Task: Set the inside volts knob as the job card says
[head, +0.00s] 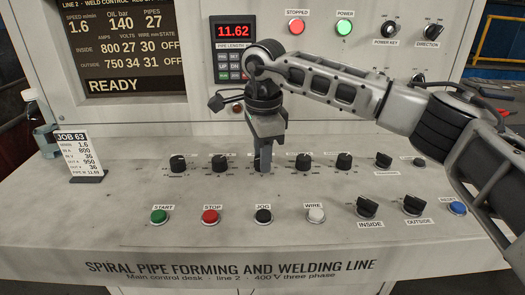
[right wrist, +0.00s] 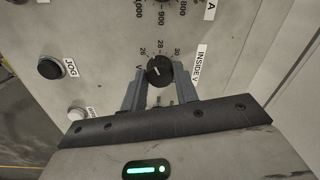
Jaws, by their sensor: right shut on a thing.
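The inside volts knob (right wrist: 159,71) is black and round, with the label "INSIDE V" beside it and a scale showing 26, 28 and 30. My right gripper (right wrist: 160,88) has a finger on each side of it and is shut on it. In the head view the right gripper (head: 264,168) points down and hides most of this knob. The job card (head: 77,156) stands at the left of the desk and reads "JOB 63". Its IN V line is small and looks like 30 or 36. The line display (head: 128,47) shows inside 800 amps and 27 volts. My left gripper is not in view.
Black knobs stand close on both sides, such as one on the left (head: 219,163) and one on the right (head: 303,161). In front are the START (head: 159,216), STOP (head: 210,216), JOG (head: 264,215) and WIRE (head: 316,214) buttons. A bottle (head: 40,123) stands behind the card.

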